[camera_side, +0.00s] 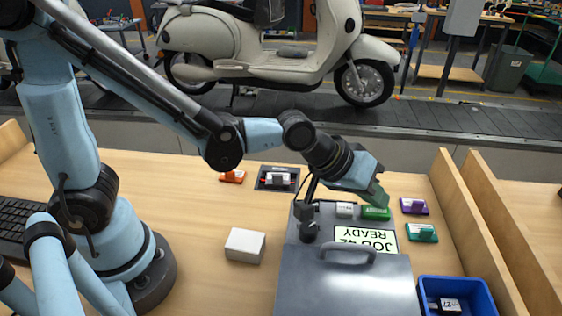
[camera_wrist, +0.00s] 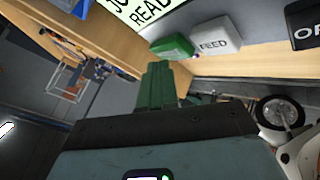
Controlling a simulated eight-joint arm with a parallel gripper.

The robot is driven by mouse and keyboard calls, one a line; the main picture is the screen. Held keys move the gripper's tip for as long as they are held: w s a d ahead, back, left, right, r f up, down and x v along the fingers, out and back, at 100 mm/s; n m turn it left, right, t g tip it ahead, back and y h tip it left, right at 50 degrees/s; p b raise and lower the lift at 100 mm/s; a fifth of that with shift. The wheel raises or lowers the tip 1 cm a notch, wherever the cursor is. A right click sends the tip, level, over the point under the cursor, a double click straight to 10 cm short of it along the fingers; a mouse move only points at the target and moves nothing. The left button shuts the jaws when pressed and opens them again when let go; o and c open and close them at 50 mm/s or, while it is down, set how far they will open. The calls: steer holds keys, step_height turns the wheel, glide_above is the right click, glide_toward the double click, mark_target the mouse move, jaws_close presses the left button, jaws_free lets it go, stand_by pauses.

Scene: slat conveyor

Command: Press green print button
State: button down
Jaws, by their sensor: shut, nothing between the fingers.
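The green print button (camera_side: 376,213) sits at the back edge of the grey machine, beside a white button (camera_side: 345,210). The wrist view shows the green button (camera_wrist: 172,47) with its face lettering unreadable, and the white button (camera_wrist: 215,38) reads FEED. My gripper (camera_side: 383,199) has green fingers, which are shut and empty. In the side view its tips are just above the right part of the green button. In the wrist view the fingers (camera_wrist: 158,70) point at the green button and sit close to it. I cannot tell whether they touch.
A panel reading JOB 42 READY (camera_side: 366,240) is on the machine lid (camera_side: 345,285). Purple (camera_side: 413,206) and teal (camera_side: 421,232) blocks lie to the right. A blue bin (camera_side: 484,290), a white box (camera_side: 245,245) and a wooden side wall (camera_side: 475,235) stand nearby.

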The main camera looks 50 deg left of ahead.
mark_target(370, 210)
steer(key=shift+f, duration=0.45)
stand_by(0.5)
steer(key=shift+r, duration=3.4)
